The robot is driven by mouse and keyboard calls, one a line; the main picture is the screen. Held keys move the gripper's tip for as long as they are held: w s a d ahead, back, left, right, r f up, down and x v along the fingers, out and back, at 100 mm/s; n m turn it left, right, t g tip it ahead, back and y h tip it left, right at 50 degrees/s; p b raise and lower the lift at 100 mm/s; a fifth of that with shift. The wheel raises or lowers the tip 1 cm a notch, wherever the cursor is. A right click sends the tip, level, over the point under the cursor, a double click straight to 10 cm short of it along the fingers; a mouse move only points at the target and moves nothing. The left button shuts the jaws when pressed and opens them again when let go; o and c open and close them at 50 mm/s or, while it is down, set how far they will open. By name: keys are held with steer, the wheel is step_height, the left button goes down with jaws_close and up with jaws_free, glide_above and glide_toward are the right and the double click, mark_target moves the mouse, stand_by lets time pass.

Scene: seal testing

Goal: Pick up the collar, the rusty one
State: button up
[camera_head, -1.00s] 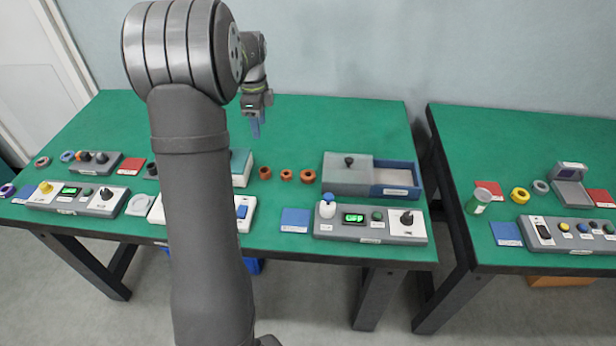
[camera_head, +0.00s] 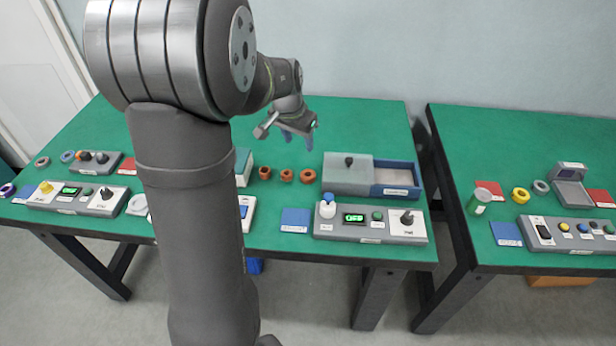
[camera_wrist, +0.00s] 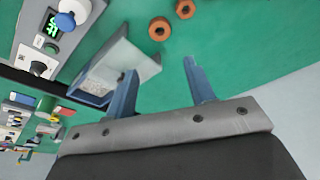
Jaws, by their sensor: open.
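Three small rusty-brown rings stand in a row on the green table: a left one (camera_head: 265,173), a middle one (camera_head: 286,175) and a right one (camera_head: 307,176). They look alike in colour, and I cannot tell which is the collar. In the wrist view two of them show near the top edge, one brown ring (camera_wrist: 159,29) and another (camera_wrist: 185,9) cut by the frame. My gripper (camera_head: 298,137) is above and behind the row, its blue fingers apart. In the wrist view the open gripper (camera_wrist: 161,70) has nothing between its fingers.
A grey-lidded box (camera_head: 347,174) with an open blue section (camera_head: 395,180) stands right of the rings. A control panel (camera_head: 330,232) and a blue mat (camera_head: 295,220) lie in front. The table behind the rings is clear.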

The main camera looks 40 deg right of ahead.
glide_above(307, 172)
steer(key=s+a, duration=0.2)
steer(key=shift+n, duration=0.4)
step_height(307, 172, down, 12)
steer(key=shift+a+r, duration=0.1)
steer(key=shift+a, duration=0.05)
steer(key=shift+x, duration=2.55)
steer(key=shift+w, duration=0.15)
steer(key=c, duration=0.9)
